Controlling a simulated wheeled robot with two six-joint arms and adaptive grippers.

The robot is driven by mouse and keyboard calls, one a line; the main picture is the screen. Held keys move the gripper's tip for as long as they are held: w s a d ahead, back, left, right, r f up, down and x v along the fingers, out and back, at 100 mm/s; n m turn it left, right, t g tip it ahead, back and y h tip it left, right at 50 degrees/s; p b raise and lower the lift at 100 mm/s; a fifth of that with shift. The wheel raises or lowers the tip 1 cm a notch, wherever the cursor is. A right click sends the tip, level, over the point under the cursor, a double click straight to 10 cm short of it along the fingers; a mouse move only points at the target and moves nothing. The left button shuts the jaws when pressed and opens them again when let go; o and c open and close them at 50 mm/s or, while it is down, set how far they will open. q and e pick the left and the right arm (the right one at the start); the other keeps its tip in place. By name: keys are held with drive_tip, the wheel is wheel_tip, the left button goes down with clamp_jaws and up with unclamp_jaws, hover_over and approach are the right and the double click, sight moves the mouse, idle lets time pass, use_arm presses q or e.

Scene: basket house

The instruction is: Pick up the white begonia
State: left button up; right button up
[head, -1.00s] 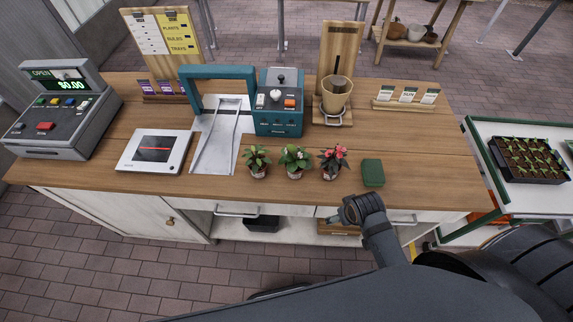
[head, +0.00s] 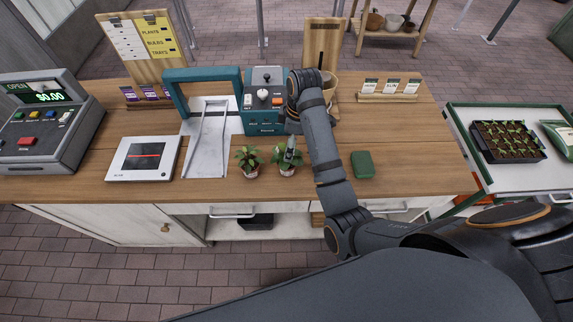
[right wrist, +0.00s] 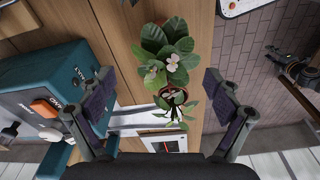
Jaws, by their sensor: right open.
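The white begonia (head: 285,168) is the right one of two visible potted plants on the counter in the head view. It has dark green leaves and white flowers, and my right gripper partly covers it. In the right wrist view the white begonia (right wrist: 168,52) shows with white flowers between and beyond the fingers. My right gripper (right wrist: 160,82) is open, with a finger on each side of the view and nothing held. In the head view my right gripper (head: 291,148) is at the begonia's top; contact cannot be told. My left gripper is not in view.
A leafy plant (head: 248,161) stands just left of the begonia. A teal machine (head: 264,118) stands behind, and a green block (head: 362,164) lies to the right of my arm. A scale (head: 145,158) and cash register (head: 45,120) are at the left.

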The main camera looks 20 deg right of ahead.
sight(287, 166)
drive_tip(key=shift+s+d+f, duration=0.1)
drive_tip(key=shift+f, duration=0.2)
drive_tip(key=f+b, duration=0.1)
drive_tip(key=b, duration=0.1)
drive_tip(key=f+b, duration=0.1)
drive_tip(key=f, duration=0.1)
drive_tip(key=f+b, duration=0.2)
drive_tip(key=shift+w+a+b, duration=0.2)
drive_tip(key=shift+a+b, duration=0.15)
drive_tip(key=shift+s+f+b, duration=0.1)
drive_tip(key=shift+f+b, duration=0.5)
drive_tip(key=shift+s+a+f, duration=0.1)
drive_tip(key=shift+f, duration=0.2)
drive_tip(key=shift+a+f+p, duration=0.2)
drive_tip(key=shift+f+p, duration=0.3)
drive_tip(key=shift+f, duration=1.05)
drive_tip(key=c, duration=1.4)
